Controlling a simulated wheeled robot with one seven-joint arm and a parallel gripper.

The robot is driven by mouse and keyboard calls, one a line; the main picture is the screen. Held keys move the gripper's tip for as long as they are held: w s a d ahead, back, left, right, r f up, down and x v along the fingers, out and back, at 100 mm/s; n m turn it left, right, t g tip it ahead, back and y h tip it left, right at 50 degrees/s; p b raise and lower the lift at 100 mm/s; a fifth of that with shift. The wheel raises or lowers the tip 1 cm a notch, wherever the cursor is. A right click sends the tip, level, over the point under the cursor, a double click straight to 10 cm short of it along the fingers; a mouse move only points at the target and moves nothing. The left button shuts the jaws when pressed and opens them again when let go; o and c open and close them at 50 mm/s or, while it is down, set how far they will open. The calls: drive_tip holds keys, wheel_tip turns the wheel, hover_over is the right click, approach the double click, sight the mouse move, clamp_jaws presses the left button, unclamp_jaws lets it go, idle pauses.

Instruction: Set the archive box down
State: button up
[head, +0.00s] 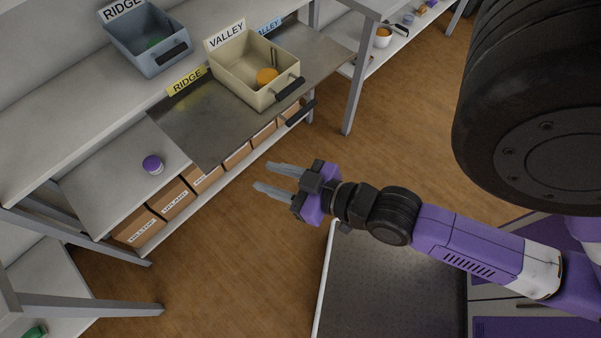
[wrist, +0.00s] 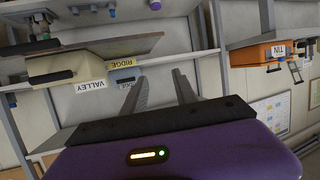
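A cream box (head: 243,84) labelled VALLEY stands upright on a dark metal surface (head: 190,116) at the bench front, with an orange round thing (head: 267,76) inside. A grey-blue box (head: 142,48) labelled RIDGE stands further back on the bench. I cannot tell which one is the archive box. My gripper (head: 261,176) is open and empty, above the floor in front of the bench, apart from both boxes. In the wrist view, the cream box (wrist: 68,68) is left of my open fingers (wrist: 158,75).
A yellow RIDGE label (head: 187,81) and a blue label (head: 268,27) mark the metal surface. A purple-lidded jar (head: 152,164) stands left of it. Cardboard boxes (head: 175,198) line the lower shelf. The wooden floor (head: 240,270) before the bench is clear.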

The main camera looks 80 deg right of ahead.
drive_tip(key=s+a+r+n+t+y, duration=0.1)
drive_tip(key=s+a+r+n+y, duration=0.1)
drive_tip(key=s+a+r, duration=0.3)
drive_tip(key=s+a+y, duration=0.1)
drive_tip(key=s+a, duration=0.1)
drive_tip(key=a, duration=0.1)
drive_tip(key=shift+s+r+n+y, duration=0.2)
drive_tip(key=shift+r+n+y, duration=0.05)
drive_tip(key=shift+n+y, duration=0.05)
drive_tip(key=shift+o, duration=0.5)
idle(0.6)
